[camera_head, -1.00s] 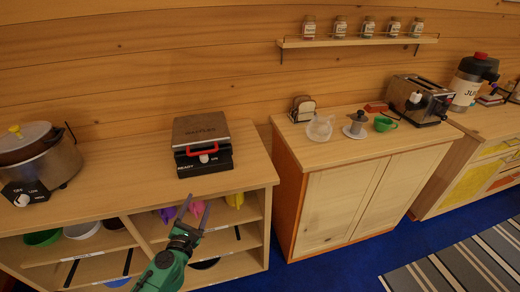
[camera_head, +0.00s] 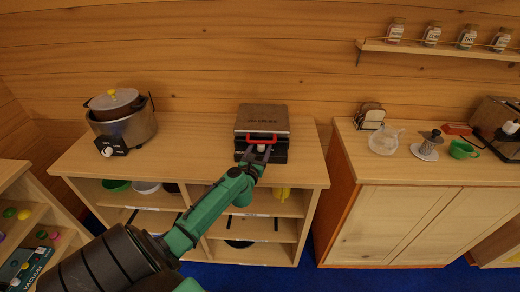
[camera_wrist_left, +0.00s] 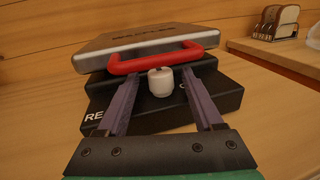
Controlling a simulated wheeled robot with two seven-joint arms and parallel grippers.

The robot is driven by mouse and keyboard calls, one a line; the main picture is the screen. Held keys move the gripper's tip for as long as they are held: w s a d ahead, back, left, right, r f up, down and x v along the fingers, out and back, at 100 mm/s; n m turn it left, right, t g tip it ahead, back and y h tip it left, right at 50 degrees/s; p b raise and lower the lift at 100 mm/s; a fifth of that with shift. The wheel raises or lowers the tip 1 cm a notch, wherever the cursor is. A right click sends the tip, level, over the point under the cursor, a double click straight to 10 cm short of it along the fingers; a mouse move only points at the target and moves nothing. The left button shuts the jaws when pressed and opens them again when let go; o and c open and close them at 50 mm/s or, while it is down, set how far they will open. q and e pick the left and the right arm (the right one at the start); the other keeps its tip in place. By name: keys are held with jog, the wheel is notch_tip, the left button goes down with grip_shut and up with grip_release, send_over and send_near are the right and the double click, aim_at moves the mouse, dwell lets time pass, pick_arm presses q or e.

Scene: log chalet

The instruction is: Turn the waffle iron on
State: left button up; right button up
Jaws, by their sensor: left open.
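The waffle iron (camera_head: 262,122) stands on the wooden counter with its grey lid down and a red handle (camera_head: 260,139) at the front. In the left wrist view, the waffle iron (camera_wrist_left: 150,45) fills the middle. A white knob (camera_wrist_left: 160,81) sits on its black front panel, below the red handle (camera_wrist_left: 155,58). My left gripper (camera_head: 257,155) is at the front of the waffle iron. In the wrist view, the left gripper (camera_wrist_left: 164,95) is open, one finger on each side of the knob, apart from it. Part of the front lettering is hidden by the fingers. My right gripper is not in view.
A slow cooker (camera_head: 122,122) stands at the left of the same counter (camera_head: 190,150). A second cabinet to the right holds toast in a rack (camera_head: 370,116), a glass jug (camera_head: 384,141), a green cup (camera_head: 462,149) and a toaster (camera_head: 497,125). The counter between cooker and waffle iron is clear.

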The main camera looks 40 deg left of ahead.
pick_arm(q)
grip_shut()
jog(key=shift+m+h, duration=0.3)
jog(key=shift+s+a+m+t+h, duration=0.1)
jog(key=shift+m+t+h, duration=0.3)
jog(key=shift+h, duration=0.2)
jog(key=shift+f+m+h, duration=0.1)
jog(key=shift+m+h, duration=0.6)
jog(key=shift+h, duration=0.4)
jog(key=m+h+b, duration=0.2)
jog(key=h, duration=0.1)
jog(key=shift+a+f+t+h, duration=0.1)
jog(key=shift+a+t+h, duration=0.05)
jog(key=shift+t+h, duration=0.25)
jog(key=shift+a+m+h+b, duration=0.1)
jog(key=shift+m+h+b, duration=0.5)
jog(key=shift+m+h, duration=0.1)
